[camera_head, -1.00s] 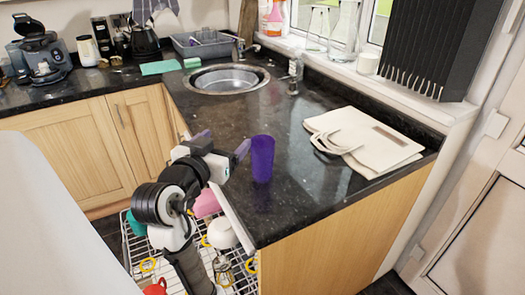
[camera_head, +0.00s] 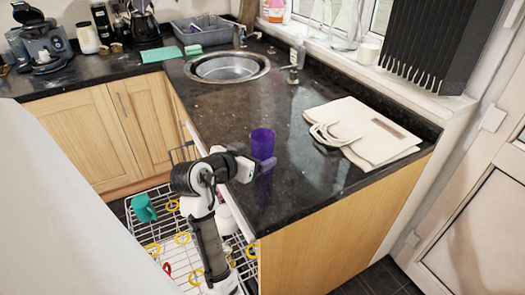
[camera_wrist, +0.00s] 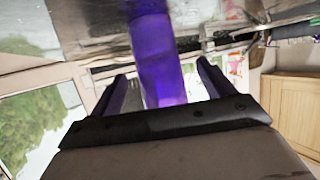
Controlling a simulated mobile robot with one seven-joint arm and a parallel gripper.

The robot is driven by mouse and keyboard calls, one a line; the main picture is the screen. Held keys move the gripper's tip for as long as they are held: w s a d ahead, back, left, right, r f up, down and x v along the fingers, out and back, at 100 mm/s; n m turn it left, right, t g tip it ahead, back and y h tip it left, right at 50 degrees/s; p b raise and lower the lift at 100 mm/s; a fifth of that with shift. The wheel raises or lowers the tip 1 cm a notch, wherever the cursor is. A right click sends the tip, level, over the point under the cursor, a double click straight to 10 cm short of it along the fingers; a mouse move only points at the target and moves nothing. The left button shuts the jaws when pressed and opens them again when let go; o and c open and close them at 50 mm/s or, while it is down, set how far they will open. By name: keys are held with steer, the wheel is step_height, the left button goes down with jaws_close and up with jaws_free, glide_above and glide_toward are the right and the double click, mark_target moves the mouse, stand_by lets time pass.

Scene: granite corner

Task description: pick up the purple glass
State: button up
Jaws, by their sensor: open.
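The purple glass (camera_head: 262,142) stands upright on the dark granite counter (camera_head: 300,195), near its left edge. My gripper (camera_head: 262,163) is at the glass's near side in the head view, with a finger in front of the glass's lower part. In the wrist view the purple glass (camera_wrist: 162,65) shows in the gap between the two open fingers of my gripper (camera_wrist: 163,82). Nothing is gripped. Whether either finger touches the glass cannot be told.
A cream bag (camera_head: 365,132) lies flat on the counter to the right of the glass. The round sink (camera_head: 228,68) is farther back. A wire dish rack (camera_head: 170,240) with a teal mug (camera_head: 144,208) is below the counter at left. The counter around the glass is clear.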

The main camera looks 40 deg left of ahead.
mark_target(257, 156)
steer(key=x, duration=0.2)
steer(key=p+x, duration=0.1)
steer(key=x, duration=0.1)
steer(key=shift+w+d+f+p, duration=0.1)
steer(key=shift+w+f+p, duration=0.05)
steer(key=shift+f+p, duration=0.2)
steer(key=shift+c, duration=0.2)
steer(key=c, duration=1.1)
steer(key=shift+c, duration=0.2)
step_height(257, 156, up, 20)
steer(key=b, duration=0.3)
